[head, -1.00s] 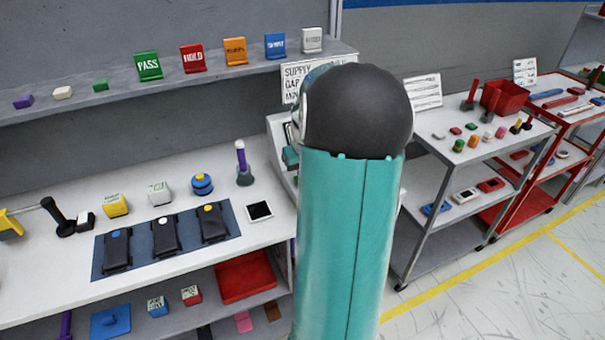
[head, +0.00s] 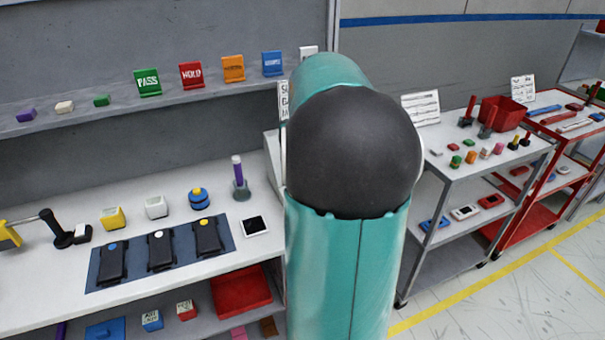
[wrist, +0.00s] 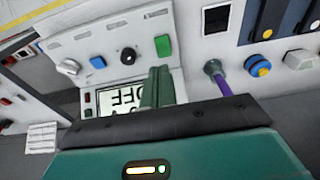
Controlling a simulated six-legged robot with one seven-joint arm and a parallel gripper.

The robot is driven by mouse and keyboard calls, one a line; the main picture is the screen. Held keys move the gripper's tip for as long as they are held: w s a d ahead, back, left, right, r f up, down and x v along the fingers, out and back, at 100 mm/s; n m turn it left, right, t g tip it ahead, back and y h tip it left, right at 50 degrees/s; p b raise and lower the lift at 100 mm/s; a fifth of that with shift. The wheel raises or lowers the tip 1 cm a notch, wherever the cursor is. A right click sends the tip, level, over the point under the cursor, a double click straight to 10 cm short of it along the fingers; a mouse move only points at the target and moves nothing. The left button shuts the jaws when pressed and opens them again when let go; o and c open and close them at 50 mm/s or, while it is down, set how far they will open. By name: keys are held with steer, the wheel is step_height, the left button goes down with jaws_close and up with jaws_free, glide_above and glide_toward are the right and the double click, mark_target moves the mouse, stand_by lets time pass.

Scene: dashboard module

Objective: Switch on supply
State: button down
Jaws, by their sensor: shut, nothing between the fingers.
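The supply panel (wrist: 188,82) is a pale grey unit seen upside down in the wrist view.
A purple-handled tool (head: 238,175) stands in a grey holder left of the panel. A small black-and-white tile (head: 255,227) and a blue mat (head: 140,278) with three dark devices lie on the bench. A grey cart (head: 465,175) stands to the right, with open floor in front.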

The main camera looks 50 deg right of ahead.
steer(key=shift+a+r, duration=0.15)
steer(key=shift+r, duration=0.75)
steer(key=shift+w+d+r+t, duration=0.2)
steer(key=shift+w+d+t, duration=0.1)
steer(key=shift+w, duration=0.35)
steer(key=f, duration=0.4)
steer(key=w+d+f, duration=0.1)
steer(key=f, duration=0.4)
steer(key=w+f, duration=0.1)
steer(key=f, duration=0.3)
steer(key=shift+w+d+f, duration=0.15)
steer(key=shift+f, duration=0.25)
